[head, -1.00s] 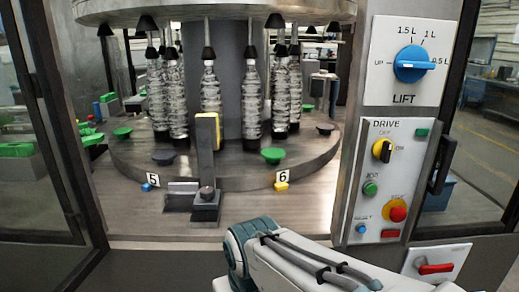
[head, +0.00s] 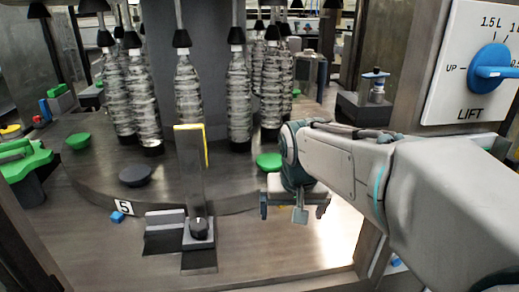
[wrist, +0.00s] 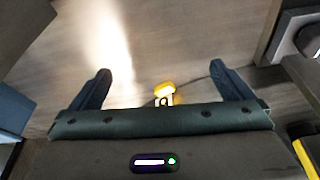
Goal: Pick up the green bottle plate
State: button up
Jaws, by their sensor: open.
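A round green bottle plate (head: 268,161) sits on the rim of the grey turntable, right of the upright post, partly hidden behind my arm. Another green plate (head: 78,141) sits on the left side of the turntable. My gripper (head: 295,209) hangs in front of the turntable, nearer than the right green plate and a little to its right. Its jaws are open and empty. In the wrist view the two dark fingers (wrist: 163,82) are wide apart over bare metal deck. No green plate shows in the wrist view.
An upright post with yellow edging (head: 190,160) stands left of my gripper. Clear bottles (head: 239,100) hang above the turntable. A dark plate (head: 135,175) sits near label 5. A small yellow piece (wrist: 165,89) lies on the deck. The control-panel pillar stands right.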

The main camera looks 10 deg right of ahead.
jog(key=w+a+r+m+h+p, duration=0.1)
jog(key=w+r+m+p, duration=0.15)
jog(key=w+r, duration=0.55)
jog(key=w+a+r+m+h+p, duration=0.1)
jog(key=w+r+p, duration=0.2)
jog(key=w, duration=0.9)
send_over(270, 160)
jog(key=s, duration=0.2)
jog(key=shift+t, duration=0.4)
jog(key=f, duration=0.7)
jog(key=shift+s+a+f+p, duration=0.1)
jog(key=shift+a+f+p, duration=0.1)
jog(key=shift+p, duration=0.15)
jog(key=shift+a+p+x, duration=0.2)
jog(key=shift+p+x, duration=0.3)
jog(key=shift+x, duration=0.8)
jog(key=shift+a+p+x, duration=0.2)
jog(key=shift+p+x, duration=0.3)
jog(key=shift+x, duration=0.85)
jog(key=c, duration=1)
